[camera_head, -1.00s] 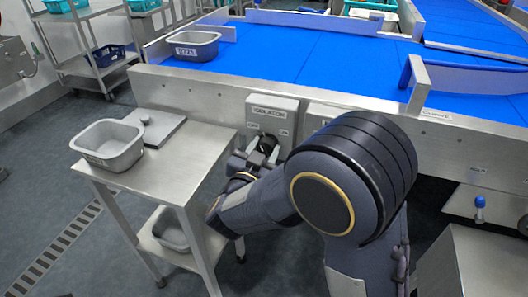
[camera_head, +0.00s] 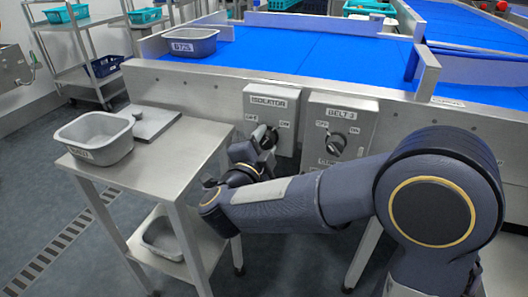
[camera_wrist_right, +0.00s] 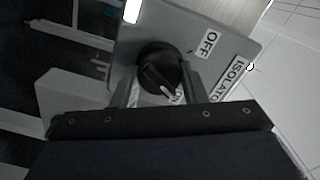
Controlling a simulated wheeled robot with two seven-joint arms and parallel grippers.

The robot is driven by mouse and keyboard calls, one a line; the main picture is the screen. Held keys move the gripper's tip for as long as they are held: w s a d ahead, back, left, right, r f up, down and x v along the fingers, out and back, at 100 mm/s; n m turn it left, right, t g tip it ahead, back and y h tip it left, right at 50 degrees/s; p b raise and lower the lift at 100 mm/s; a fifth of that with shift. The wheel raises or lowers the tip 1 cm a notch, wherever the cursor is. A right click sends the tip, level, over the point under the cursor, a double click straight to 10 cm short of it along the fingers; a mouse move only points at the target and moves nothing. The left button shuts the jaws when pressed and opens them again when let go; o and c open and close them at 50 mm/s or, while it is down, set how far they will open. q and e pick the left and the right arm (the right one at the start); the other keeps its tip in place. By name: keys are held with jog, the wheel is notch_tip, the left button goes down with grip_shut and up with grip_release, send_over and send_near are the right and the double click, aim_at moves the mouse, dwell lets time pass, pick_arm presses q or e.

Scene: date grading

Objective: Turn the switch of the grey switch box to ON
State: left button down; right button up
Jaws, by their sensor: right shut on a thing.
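The grey switch box labelled ISOLATOR (camera_head: 271,103) is mounted on the conveyor's front, with OFF and ON labels. It fills the upper middle of the right wrist view (camera_wrist_right: 185,25). My right gripper (camera_head: 266,137) is at its black round knob (camera_wrist_right: 160,66), with one finger on each side, shut on it. In the right wrist view, the knob's pale mark points down and right, toward the partly hidden ON label (camera_wrist_right: 179,94). The OFF label (camera_wrist_right: 208,43) is clear of the fingers. My left gripper is not in view.
A second grey box labelled BELT-3 (camera_head: 341,108), with its own black knob (camera_head: 335,145), stands close on the right. A steel table (camera_head: 170,168) at left carries a grey tub (camera_head: 95,137) and a flat grey plate. The blue belt (camera_head: 300,55) lies behind.

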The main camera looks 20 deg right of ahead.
jog(key=shift+f+m+b, duration=0.15)
jog(key=shift+m+b, duration=1)
jog(key=shift+m, duration=0.25)
jog(key=o, duration=1)
jog(key=shift+s, duration=0.1)
jog(key=shift+s+a+r, duration=0.2)
jog(key=shift+s+a, duration=0.05)
jog(key=p+v, duration=0.2)
jog(key=v, duration=0.5)
jog(key=shift+f, duration=0.1)
